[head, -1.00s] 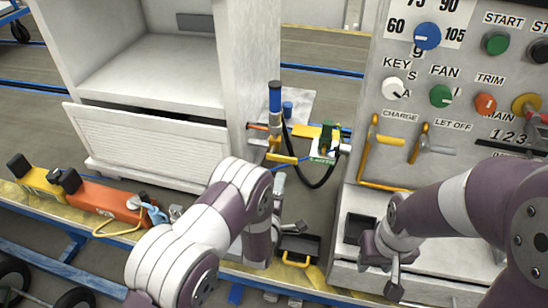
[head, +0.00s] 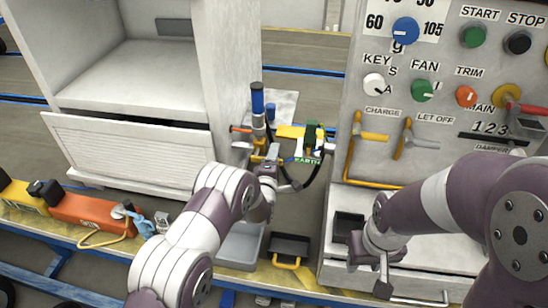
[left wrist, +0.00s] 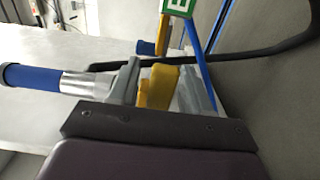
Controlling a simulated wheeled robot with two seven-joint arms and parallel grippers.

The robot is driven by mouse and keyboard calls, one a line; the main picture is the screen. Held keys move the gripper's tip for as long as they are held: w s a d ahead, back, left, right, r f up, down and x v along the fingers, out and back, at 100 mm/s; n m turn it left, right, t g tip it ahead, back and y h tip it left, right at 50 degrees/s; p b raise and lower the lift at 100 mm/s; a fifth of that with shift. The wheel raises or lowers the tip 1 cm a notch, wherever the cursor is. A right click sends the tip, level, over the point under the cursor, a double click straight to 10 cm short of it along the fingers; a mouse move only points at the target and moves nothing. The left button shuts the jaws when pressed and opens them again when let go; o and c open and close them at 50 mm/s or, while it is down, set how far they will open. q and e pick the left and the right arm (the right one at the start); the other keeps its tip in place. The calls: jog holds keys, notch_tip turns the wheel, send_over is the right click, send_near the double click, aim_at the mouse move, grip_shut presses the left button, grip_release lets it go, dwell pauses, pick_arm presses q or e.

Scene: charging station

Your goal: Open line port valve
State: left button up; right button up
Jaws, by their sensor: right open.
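The line port valve appears to be part of the pipe fitting with a blue-topped upright (head: 258,100) beside the white cabinet. A yellow lever (left wrist: 158,87) shows in the left wrist view between the two grey fingers of my left gripper (left wrist: 160,85). I cannot tell whether the fingers press on it. In the head view my left gripper (head: 271,158) is at the fitting, and my arm partly hides the fitting's lower part. The blue cylinder (left wrist: 30,77) lies left of the fingers in the wrist view. My right gripper (head: 376,276) is open and empty low before the control panel.
A green EARTH tag (head: 307,161) and a black hose are close right of my left gripper. The control panel (head: 440,150) with knobs and yellow levers stands at the right. Trays (head: 290,246) and an orange tool (head: 92,212) sit on the front ledge.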

pick_arm(q)
grip_shut()
jog(key=shift+f, duration=0.1)
jog(key=w+a+f+m+b, duration=0.1)
jog(key=a+f+m+b, duration=0.4)
jog(key=m+b, duration=0.5)
jog(key=shift+a+f+m, duration=0.2)
jog(key=shift+m, duration=3.8)
jog(key=shift+o, duration=0.7)
grip_release()
